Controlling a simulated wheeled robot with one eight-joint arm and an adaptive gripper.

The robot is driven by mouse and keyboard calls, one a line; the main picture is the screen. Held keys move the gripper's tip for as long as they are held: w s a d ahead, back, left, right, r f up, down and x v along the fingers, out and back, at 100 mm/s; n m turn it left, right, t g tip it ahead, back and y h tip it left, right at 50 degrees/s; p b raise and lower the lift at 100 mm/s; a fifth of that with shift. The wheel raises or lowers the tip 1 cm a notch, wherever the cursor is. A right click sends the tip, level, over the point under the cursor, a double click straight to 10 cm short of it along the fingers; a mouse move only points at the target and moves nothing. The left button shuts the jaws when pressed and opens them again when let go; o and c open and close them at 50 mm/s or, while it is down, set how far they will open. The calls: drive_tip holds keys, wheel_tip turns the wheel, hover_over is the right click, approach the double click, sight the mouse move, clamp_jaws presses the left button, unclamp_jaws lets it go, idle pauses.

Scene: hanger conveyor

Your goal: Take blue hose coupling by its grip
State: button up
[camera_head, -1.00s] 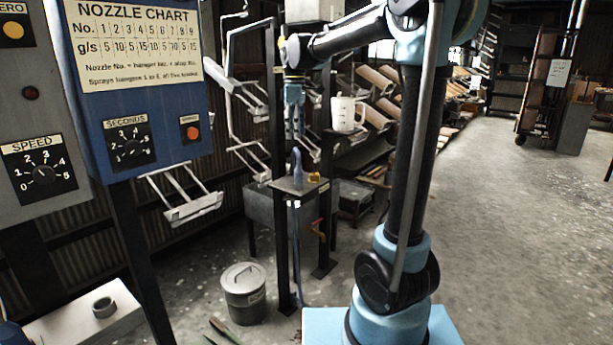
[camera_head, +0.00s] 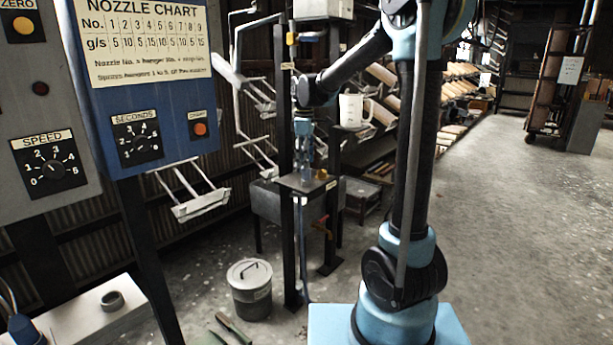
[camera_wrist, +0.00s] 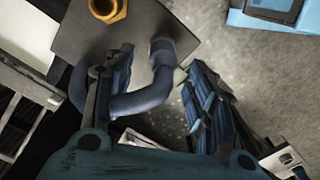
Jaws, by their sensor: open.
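The blue hose coupling (camera_wrist: 143,101) is a dark blue bent tube in the wrist view, at the small grey plate (camera_wrist: 120,45). Its upright end part lies between the fingers of my gripper (camera_wrist: 160,66). The left finger overlaps the bend, and I cannot tell whether it touches. The right finger is apart from the tube. My gripper is open. In the head view, my gripper (camera_head: 305,158) points down over the plate (camera_head: 300,184) and mostly hides the coupling.
A brass fitting (camera_wrist: 107,8) sits on the same plate close by. White hangers (camera_head: 200,204) hang to the left. A lidded bin (camera_head: 250,290) stands on the floor. Open floor lies to the right.

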sight(306, 171)
drive_tip(key=shift+s+d+f, duration=0.1)
drive_tip(key=shift+f, duration=1.2)
drive_tip(key=shift+s+d+f, duration=0.1)
drive_tip(key=shift+f, duration=1.2)
drive_tip(key=shift+w, duration=0.1)
drive_tip(key=c, duration=1.1)
